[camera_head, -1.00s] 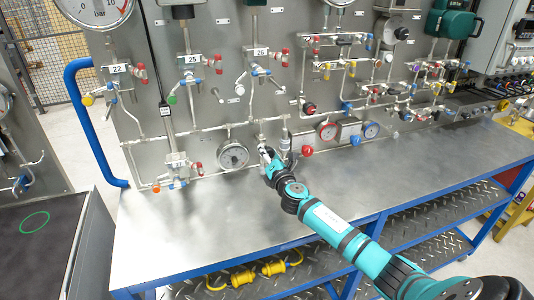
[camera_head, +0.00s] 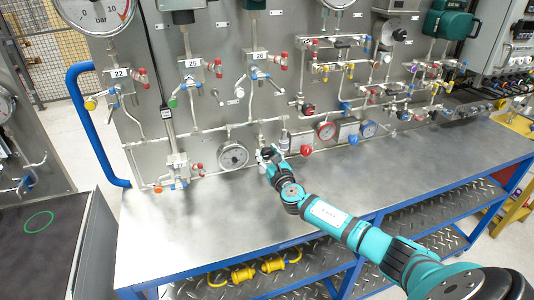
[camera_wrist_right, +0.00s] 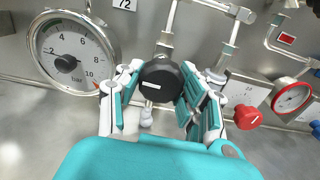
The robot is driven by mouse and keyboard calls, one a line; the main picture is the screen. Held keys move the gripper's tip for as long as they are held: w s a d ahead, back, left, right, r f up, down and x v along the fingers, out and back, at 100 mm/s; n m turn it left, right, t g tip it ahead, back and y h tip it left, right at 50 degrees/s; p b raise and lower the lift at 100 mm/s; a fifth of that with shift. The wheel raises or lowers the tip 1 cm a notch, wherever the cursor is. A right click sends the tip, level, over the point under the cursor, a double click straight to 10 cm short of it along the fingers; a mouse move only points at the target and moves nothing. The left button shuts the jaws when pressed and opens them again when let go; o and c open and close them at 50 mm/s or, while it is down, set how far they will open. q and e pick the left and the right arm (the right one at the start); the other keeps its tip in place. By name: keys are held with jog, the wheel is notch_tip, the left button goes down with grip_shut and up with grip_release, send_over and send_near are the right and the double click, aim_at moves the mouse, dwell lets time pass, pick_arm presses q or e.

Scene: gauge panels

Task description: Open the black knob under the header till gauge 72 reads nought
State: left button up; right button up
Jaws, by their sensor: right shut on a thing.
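In the right wrist view a round black knob (camera_wrist_right: 160,78) with a white line mark sits on a pipe, below the label 72 (camera_wrist_right: 123,3). My right gripper (camera_wrist_right: 158,92) is shut on this knob, with a finger on each side. The mark lies about level. A round gauge (camera_wrist_right: 75,57), marked in bar, is left of the knob; its dark needle appears to point near 2. In the head view the gauge (camera_head: 233,156) is low on the panel, and my right gripper (camera_head: 268,156) is just right of it, hiding the knob. My left gripper is not in view.
A red knob (camera_wrist_right: 248,117) stands close to the right finger, with a red-rimmed gauge (camera_wrist_right: 292,97) beyond it. Pipes and small valves crowd the panel (camera_head: 225,100). The metal bench top (camera_head: 210,220) below is clear.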

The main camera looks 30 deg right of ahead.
jog(key=shift+s+a+f+n, duration=0.1)
jog(key=shift+f+n, duration=0.2)
jog(key=shift+n, duration=0.1)
jog(key=o, duration=1.2)
jog(key=shift+r, duration=0.2)
jog(key=v, duration=1.2)
